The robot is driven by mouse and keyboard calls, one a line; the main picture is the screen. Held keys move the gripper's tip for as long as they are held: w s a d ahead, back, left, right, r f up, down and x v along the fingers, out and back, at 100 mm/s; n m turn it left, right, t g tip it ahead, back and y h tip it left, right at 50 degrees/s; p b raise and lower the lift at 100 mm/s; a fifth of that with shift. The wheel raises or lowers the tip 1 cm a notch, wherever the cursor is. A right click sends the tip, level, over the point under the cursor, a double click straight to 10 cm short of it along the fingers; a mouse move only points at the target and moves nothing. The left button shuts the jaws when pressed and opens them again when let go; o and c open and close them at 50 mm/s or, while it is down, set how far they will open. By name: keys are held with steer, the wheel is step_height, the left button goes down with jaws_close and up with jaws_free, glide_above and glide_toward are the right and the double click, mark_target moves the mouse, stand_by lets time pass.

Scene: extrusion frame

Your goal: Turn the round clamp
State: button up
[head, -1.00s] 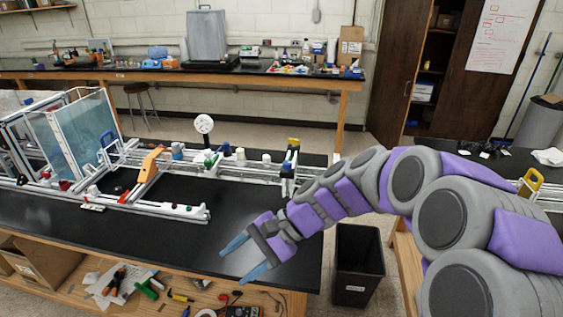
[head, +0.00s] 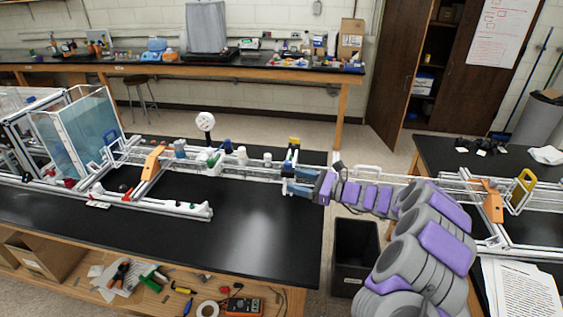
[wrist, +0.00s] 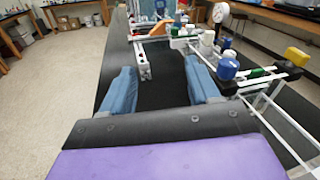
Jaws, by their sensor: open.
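A white round disc with small holes (head: 205,121) stands upright on the frame on the black table; I cannot tell for sure that it is the round clamp. It also shows near the top of the wrist view (wrist: 221,12). My gripper (head: 287,179) is at the right end of that frame, to the right of and nearer than the disc. In the wrist view my gripper (wrist: 159,66) has its blue fingers spread wide with nothing between them. A blue knob (wrist: 228,67) sits just right of the right finger.
A yellow-topped block (head: 294,141) stands beside my fingers in the head view. White knobs (head: 242,155) and an orange bracket (head: 152,163) sit along the rails. The table's front middle (head: 240,230) is clear. A black bin (head: 356,255) stands between the tables.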

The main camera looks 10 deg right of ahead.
mark_target(283, 168)
steer(key=w+d+f+m+t+h, duration=0.2)
steer(key=w+d+f+m+t, duration=0.15)
steer(key=d, duration=0.65)
steer(key=shift+m, duration=0.45)
steer(key=x, duration=0.5)
steer(key=f+x, duration=0.1)
steer(key=x, duration=0.4)
steer(key=b+x, duration=0.1)
steer(key=x, duration=0.5)
steer(key=shift+a+f, duration=0.2)
steer(key=shift+f, duration=0.05)
steer(key=shift+w+a+r, duration=0.15)
steer(key=shift+w+a, duration=0.25)
steer(key=shift+a, duration=0.1)
steer(key=shift+d, duration=0.15)
steer(key=shift+c, duration=0.2)
steer(key=shift+c, duration=0.8)
steer(key=c, duration=0.8)
